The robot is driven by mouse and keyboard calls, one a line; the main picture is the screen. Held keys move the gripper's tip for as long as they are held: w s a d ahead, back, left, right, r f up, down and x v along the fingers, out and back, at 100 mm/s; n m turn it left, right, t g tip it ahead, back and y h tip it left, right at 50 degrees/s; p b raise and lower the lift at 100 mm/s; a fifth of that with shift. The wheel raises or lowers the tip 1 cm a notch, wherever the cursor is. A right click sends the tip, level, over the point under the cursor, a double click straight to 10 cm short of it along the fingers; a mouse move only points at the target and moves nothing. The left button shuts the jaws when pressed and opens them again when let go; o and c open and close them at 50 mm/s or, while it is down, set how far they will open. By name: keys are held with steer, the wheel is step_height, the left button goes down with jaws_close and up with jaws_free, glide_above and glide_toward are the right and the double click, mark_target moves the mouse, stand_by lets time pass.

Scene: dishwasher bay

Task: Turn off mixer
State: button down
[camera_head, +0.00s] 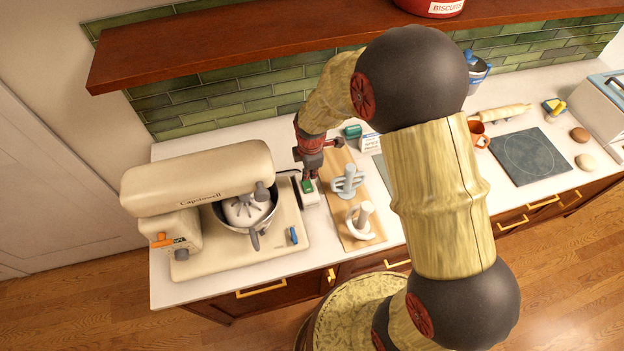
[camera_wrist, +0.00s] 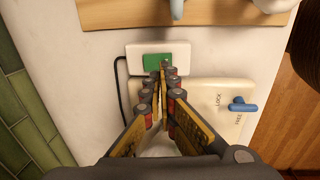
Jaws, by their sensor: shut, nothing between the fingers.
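A cream stand mixer (camera_head: 198,178) stands at the left of the counter, its head lowered over a metal bowl (camera_head: 240,228). An orange lever (camera_head: 161,240) is on its side. A blue lever (camera_head: 293,235) is on its base; in the wrist view this lever (camera_wrist: 242,107) sits by the words LOCK and FREE. A white box (camera_head: 309,198) with a green switch (camera_wrist: 157,62) and a dark cable lies right of the mixer. My gripper (camera_wrist: 166,68) is shut and empty, its tips over the switch's edge. I cannot tell if they touch it.
A wooden board (camera_head: 362,240) with white and pale blue attachments lies right of the box. A brown shelf (camera_head: 250,42) overhangs the counter's back. An orange mug (camera_head: 477,133), a rolling pin (camera_head: 504,112) and a dark hob (camera_head: 530,156) are farther right.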

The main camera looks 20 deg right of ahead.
step_height(320, 180, up, 7)
steer(key=shift+s+a, duration=0.25)
steer(key=shift+s, duration=0.15)
steer(key=shift+f, duration=0.1)
